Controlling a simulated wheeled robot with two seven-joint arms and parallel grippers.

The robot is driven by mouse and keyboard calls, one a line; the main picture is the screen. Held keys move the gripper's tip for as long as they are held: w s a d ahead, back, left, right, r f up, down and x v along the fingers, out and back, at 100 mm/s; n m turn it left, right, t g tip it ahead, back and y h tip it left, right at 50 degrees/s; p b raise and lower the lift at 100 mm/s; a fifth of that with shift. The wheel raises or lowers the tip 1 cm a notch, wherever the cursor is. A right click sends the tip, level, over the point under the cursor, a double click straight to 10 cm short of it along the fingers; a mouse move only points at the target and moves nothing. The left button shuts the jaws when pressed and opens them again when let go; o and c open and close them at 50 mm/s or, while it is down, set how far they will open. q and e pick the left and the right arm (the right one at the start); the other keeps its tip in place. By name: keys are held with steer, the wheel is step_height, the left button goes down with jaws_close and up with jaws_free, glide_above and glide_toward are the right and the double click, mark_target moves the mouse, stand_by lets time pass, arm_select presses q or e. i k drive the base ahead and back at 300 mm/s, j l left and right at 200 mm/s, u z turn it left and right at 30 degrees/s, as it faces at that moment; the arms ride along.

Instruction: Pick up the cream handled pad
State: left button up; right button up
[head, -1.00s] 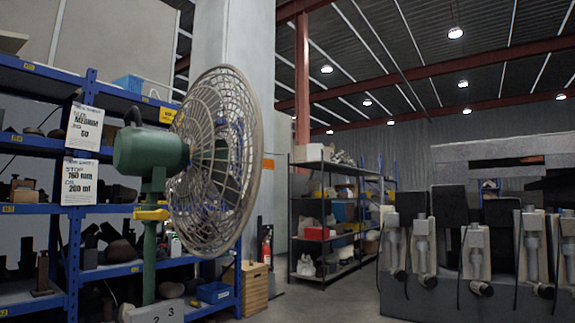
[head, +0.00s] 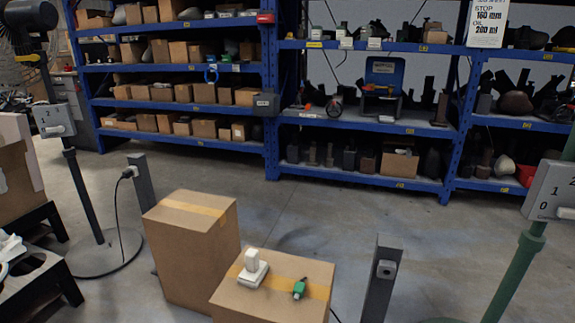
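The cream handled pad (head: 253,268) sits upright on top of a cardboard box (head: 303,270) at the bottom middle of the head view. It has a flat base and a raised block-like handle. A small green item with a dark tip (head: 299,289) lies to its right on the same box top. Neither of my grippers shows in the head view, and nothing touches the pad.
A taller cardboard box (head: 190,245) stands just left and behind. Grey posts (head: 381,278) stand on both sides, with a cable at the left one. A fan stand (head: 85,190) is left; a green pole (head: 515,270) is right. Blue shelves (head: 365,125) line the back.

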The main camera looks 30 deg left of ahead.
mark_target(255, 271)
steer(key=u, duration=1.25)
